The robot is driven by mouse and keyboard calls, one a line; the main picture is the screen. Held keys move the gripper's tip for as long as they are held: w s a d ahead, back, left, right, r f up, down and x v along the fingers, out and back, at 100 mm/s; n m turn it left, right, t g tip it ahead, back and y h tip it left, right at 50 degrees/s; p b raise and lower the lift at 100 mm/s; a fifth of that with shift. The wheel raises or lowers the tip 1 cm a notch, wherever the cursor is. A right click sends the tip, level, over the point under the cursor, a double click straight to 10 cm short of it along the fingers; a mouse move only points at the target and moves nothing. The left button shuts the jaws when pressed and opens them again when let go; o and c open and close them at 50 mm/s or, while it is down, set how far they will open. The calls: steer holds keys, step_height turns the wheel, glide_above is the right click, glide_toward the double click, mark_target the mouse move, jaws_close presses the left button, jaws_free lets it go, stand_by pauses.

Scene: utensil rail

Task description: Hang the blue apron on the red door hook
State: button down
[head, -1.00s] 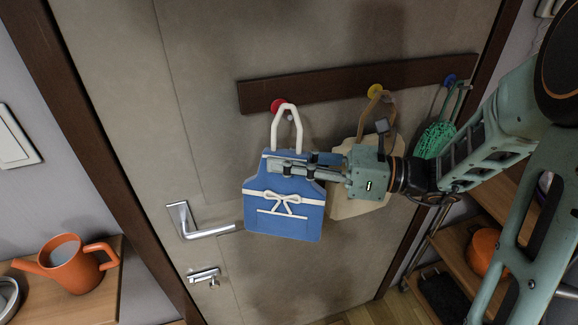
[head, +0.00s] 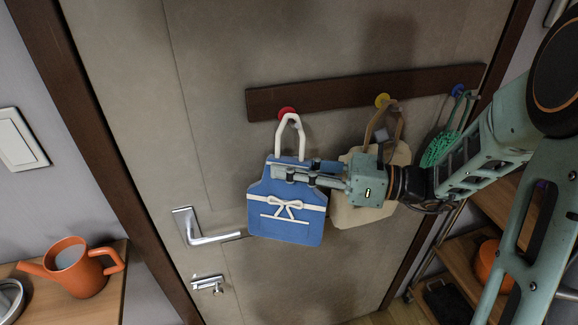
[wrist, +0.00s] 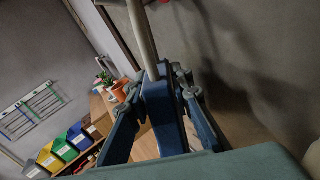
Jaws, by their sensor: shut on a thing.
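The blue apron (head: 286,225) has a white bow and a white neck loop (head: 281,145). It hangs upright, slightly tilted, in front of the door. The top of its loop is at the red hook (head: 286,112) and overlaps it in the head view; I cannot tell whether the loop is around the hook or just in front of it. My gripper (head: 283,173) comes in from the right and is shut on the apron's upper part, below the loop. In the wrist view the apron's blue top (wrist: 160,103) is between the fingers, with the pale strap rising above.
The dark rail (head: 335,93) also has a yellow hook (head: 382,100) with a beige bag-like item (head: 350,213) behind my gripper, and a blue hook (head: 457,89) with a green item (head: 438,150). The door handle (head: 205,237) is at lower left, near the apron. An orange watering can (head: 78,270) stands left.

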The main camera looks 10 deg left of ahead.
steer(key=c, duration=1.6)
jaws_free()
steer(key=shift+d, duration=0.15)
